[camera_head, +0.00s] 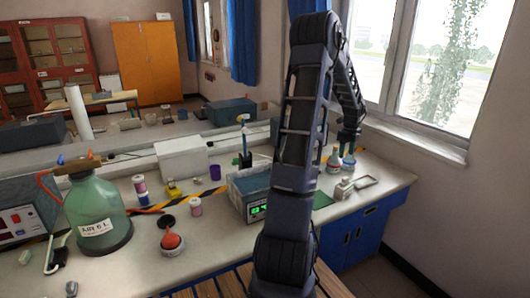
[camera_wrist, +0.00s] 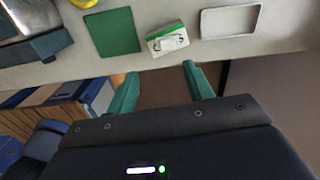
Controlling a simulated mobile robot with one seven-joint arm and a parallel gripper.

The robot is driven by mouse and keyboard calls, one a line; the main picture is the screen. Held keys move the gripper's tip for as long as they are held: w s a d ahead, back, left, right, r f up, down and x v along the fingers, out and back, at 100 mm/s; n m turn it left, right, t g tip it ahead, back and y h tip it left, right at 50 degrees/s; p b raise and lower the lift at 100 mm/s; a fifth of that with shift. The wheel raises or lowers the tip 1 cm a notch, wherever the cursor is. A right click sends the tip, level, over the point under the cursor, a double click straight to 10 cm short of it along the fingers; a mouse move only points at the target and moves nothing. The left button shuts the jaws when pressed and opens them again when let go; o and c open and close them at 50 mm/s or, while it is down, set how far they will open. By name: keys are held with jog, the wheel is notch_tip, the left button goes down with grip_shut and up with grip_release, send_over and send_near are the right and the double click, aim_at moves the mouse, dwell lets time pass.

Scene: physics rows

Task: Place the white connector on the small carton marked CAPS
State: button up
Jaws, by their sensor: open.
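The small carton (camera_wrist: 153,47) is white and green and sits on the bench top in the wrist view. Letters C and S show on its top. A small white piece, which looks like the white connector (camera_wrist: 172,42), lies on top of the carton and covers the middle of the lettering. My gripper (camera_wrist: 160,69) is open, with its two green fingers apart and nothing between them. It is clear of the carton, towards the bench edge in the picture. In the head view the carton (camera_head: 343,191) shows small, near the bench's right end.
A shallow white tray (camera_wrist: 230,21) lies right of the carton and a green mat (camera_wrist: 112,32) left of it. Bottles (camera_head: 333,163) stand behind, by the window. The bench's front edge is close.

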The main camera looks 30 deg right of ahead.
jog(key=w+a+r+n+t, duration=0.15)
jog(key=a+r+n, duration=0.35)
jog(key=a, duration=0.5)
jog(key=w+a+r+n, duration=0.2)
jog(key=a+r+n, duration=0.35)
jog(key=a, duration=0.55)
jog(key=w+a+r+n+t, duration=0.15)
jog(key=a+r+n, duration=0.35)
jog(key=a, duration=0.5)
jog(key=s+a+n, duration=0.5)
jog(key=a+n, duration=0.1)
jog(key=a, duration=0.2)
jog(key=s+a+r+n+t, duration=0.1)
jog(key=s+a+n, duration=0.5)
jog(key=a+n, duration=0.1)
jog(key=s+a+r+n, duration=0.1)
jog(key=s+a+n, duration=0.4)
jog(key=a, duration=0.5)
jog(key=shift+s+n, duration=0.3)
jog(key=shift+n, duration=0.45)
